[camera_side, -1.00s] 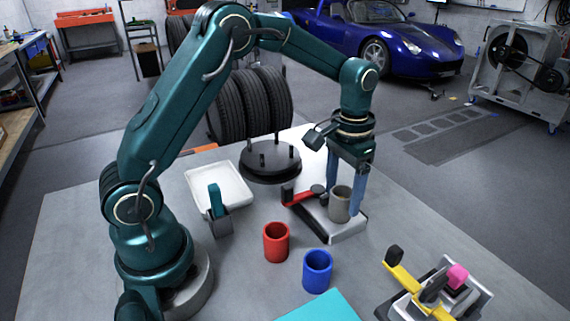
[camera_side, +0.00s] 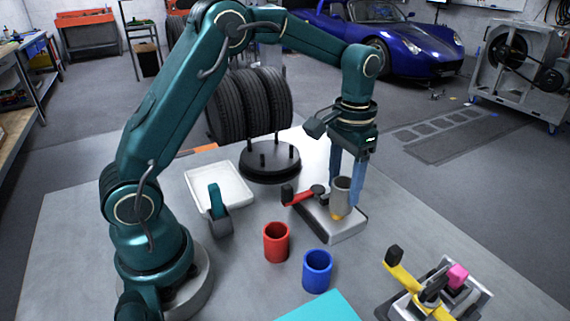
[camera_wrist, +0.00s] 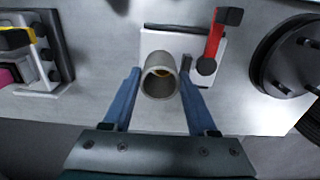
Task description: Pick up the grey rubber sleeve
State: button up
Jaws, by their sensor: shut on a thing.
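The grey rubber sleeve (camera_side: 342,193) is held between the blue fingers of my gripper (camera_side: 346,180). It is upright, above the white block with the red lever (camera_side: 330,223).
A red cup (camera_side: 276,242) and a blue cup (camera_side: 317,271) stand in front on the table. A white tray (camera_side: 232,181), a grey holder with a teal piece (camera_side: 217,218) and a dark round plate with pegs (camera_side: 283,170) lie to the left. A yellow-levered fixture (camera_side: 410,280) stands front right.

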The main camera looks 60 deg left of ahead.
jog(key=shift+r, duration=2.95)
